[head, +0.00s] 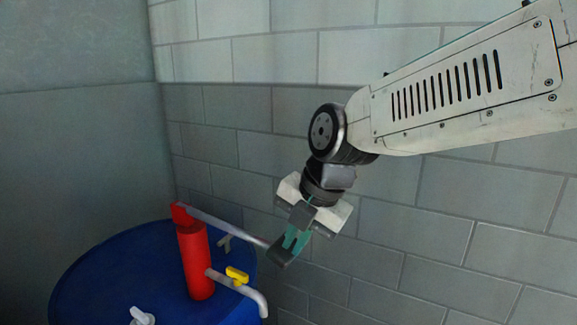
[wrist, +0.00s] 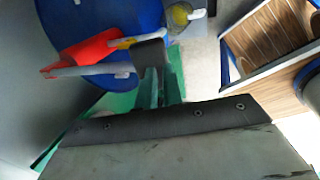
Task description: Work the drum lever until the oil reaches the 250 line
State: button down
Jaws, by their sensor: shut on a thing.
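The blue drum (head: 100,275) carries a red pump (head: 196,262) with a grey lever (head: 225,225) slanting down to the right from its top. The lever ends in a dark grip (head: 281,256). My gripper (head: 295,241) has its teal fingers shut on this grip, right of the drum. The wrist view also shows the dark grip (wrist: 150,54) at the fingers. The pump's grey spout (head: 252,292) has a yellow valve handle (head: 237,275). A clear container with yellowish oil (wrist: 180,14) shows beyond the grip in the wrist view. Its lines and level cannot be read.
A pale cap (head: 141,317) sits on the drum top. Grey block walls (head: 390,225) stand close behind the drum and my arm. In the wrist view a wood-topped piece with a pale frame (wrist: 275,50) stands to the right, with pale floor between.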

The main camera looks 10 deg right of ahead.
jog(key=v, duration=1.4)
jog(key=shift+s+d+f, duration=0.15)
jog(key=shift+s+d, duration=0.1)
jog(key=shift+d, duration=0.1)
dwell(0.8)
